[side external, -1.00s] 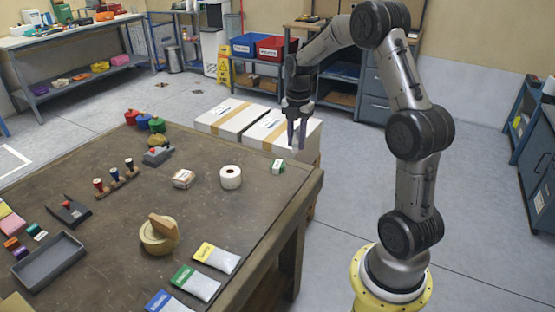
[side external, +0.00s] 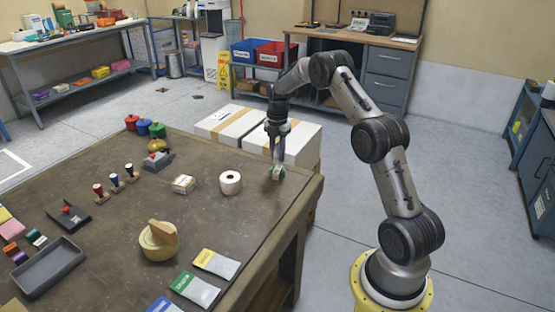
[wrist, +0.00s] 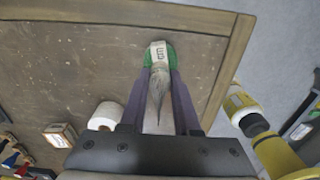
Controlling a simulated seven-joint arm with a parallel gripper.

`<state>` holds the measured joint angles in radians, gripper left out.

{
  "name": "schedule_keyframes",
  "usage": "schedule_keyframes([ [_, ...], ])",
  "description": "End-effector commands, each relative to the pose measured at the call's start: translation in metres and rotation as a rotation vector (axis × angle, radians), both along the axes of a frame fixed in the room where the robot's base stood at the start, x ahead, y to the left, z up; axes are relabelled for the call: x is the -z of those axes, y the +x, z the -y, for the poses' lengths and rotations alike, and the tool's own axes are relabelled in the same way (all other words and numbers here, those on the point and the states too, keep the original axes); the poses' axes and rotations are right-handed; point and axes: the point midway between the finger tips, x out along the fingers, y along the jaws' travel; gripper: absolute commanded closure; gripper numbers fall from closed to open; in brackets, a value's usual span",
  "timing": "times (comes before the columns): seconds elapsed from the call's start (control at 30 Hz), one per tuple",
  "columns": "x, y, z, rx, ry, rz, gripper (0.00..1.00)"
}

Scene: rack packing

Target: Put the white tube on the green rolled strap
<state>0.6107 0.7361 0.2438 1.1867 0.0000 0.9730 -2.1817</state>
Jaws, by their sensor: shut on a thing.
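My gripper (side external: 278,166) points down at the table's far right corner, low over a small green and white item. In the wrist view its two purple fingers (wrist: 162,85) are shut on a pale, narrow object that looks like the white tube (wrist: 157,100), with a dark streak along it. The green rolled strap (wrist: 173,58) shows on both sides just beyond the fingertips; its green also shows in the side view (side external: 281,178). A white patch with dark print lies between the green sides. I cannot tell whether tube and strap touch.
A white roll (side external: 230,182) and a small wrapped pack (side external: 183,184) stand to the left. The table's wooden edge (wrist: 185,16) is close to the gripper.

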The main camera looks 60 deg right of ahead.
Motion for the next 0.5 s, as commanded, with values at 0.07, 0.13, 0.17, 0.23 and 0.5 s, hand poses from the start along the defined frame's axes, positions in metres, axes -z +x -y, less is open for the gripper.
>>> schedule_keyframes([
  [0.07,0.014,-0.001,-0.001,0.000,0.003,-0.004,1.00],
  [0.13,0.021,-0.001,-0.001,0.000,0.002,-0.002,1.00],
  [0.17,0.023,-0.001,0.000,0.000,0.001,-0.002,1.00],
  [0.23,0.023,-0.001,0.000,0.000,0.000,0.000,1.00],
  [0.5,0.026,-0.001,-0.001,0.000,0.001,-0.001,1.00],
])
